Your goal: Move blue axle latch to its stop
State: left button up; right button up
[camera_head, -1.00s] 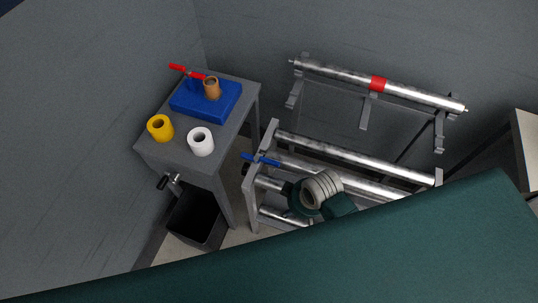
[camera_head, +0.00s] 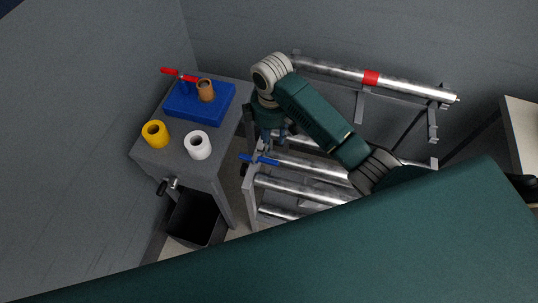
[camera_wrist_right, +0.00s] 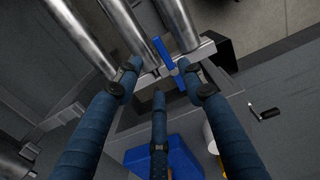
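The blue axle latch (camera_head: 258,159) is a thin blue bar at the left end of a roller rack, on its grey end plate. It also shows in the right wrist view (camera_wrist_right: 162,52), between two metal rollers. My right gripper (camera_head: 272,140) hangs just above and behind the latch in the head view. Its three blue fingers (camera_wrist_right: 160,80) are spread and hold nothing; the latch lies just beyond the fingertips, and I cannot tell whether any finger touches it. My left gripper is not in view.
The rack (camera_head: 300,189) holds several metal rollers. A roller with a red band (camera_head: 371,77) lies on a wall rack behind. A grey table (camera_head: 172,160) at left carries a blue block (camera_head: 200,105), a yellow roll (camera_head: 155,133) and a white roll (camera_head: 198,146). A black bin (camera_head: 196,218) stands below.

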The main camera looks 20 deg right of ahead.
aim_at(258, 159)
notch_tip(258, 159, down, 11)
jog(key=shift+s+d+r+p, duration=0.1)
jog(key=shift+r+p, duration=0.1)
jog(key=shift+p, duration=0.1)
jog(key=shift+c, duration=0.5)
grip_shut()
